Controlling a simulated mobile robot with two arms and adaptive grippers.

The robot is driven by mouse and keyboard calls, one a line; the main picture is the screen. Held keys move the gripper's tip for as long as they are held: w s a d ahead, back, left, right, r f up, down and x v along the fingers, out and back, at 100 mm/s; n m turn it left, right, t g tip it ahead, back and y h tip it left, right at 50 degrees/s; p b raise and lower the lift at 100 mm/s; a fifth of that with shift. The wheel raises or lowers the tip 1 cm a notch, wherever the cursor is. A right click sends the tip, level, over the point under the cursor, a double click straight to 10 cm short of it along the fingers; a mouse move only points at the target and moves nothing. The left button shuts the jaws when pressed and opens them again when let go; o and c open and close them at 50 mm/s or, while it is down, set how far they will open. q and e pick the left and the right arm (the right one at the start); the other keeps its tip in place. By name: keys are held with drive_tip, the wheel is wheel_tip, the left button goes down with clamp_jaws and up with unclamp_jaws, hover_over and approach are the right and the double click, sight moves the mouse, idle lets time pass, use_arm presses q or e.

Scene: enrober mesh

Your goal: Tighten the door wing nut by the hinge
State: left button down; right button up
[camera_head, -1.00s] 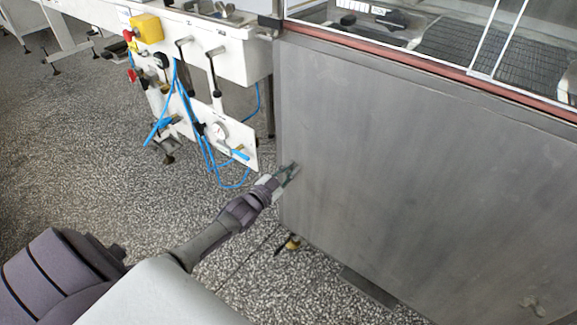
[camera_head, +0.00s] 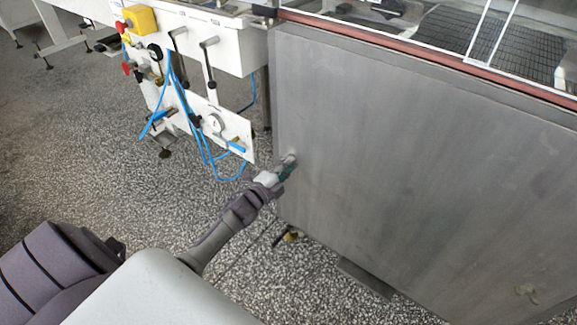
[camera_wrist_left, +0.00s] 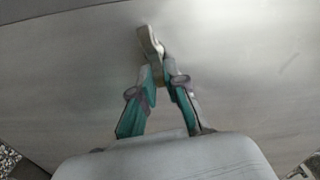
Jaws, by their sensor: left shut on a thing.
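The steel door (camera_head: 420,170) is a large grey panel filling the right of the head view, and it also fills most of the left wrist view (camera_wrist_left: 245,75). A grey metal wing nut (camera_wrist_left: 150,42) sticks out from the panel in the left wrist view. It is near the panel's left edge in the head view, mostly hidden by the fingers. My left gripper (camera_head: 286,167), with teal fingers, is at that spot. In the left wrist view its fingertips (camera_wrist_left: 162,68) are shut on the wing nut's near end. I cannot make out the hinge. My right gripper is out of view.
A second wing nut (camera_head: 527,292) is on the panel's lower right. A white control panel (camera_head: 225,130) with blue hoses and levers stands left of the door. A yellow box (camera_head: 143,21) sits above it. The speckled floor (camera_head: 100,170) is open at left.

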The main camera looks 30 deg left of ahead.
use_arm(q)
drive_tip(key=shift+f+m+b, duration=0.3)
drive_tip(key=shift+m, duration=0.7)
drive_tip(key=c, duration=1.2)
unclamp_jaws()
drive_tip(key=shift+s, duration=0.1)
drive_tip(key=s, duration=1.2)
drive_tip(key=shift+a, duration=0.4)
drive_tip(key=shift+w, duration=0.1)
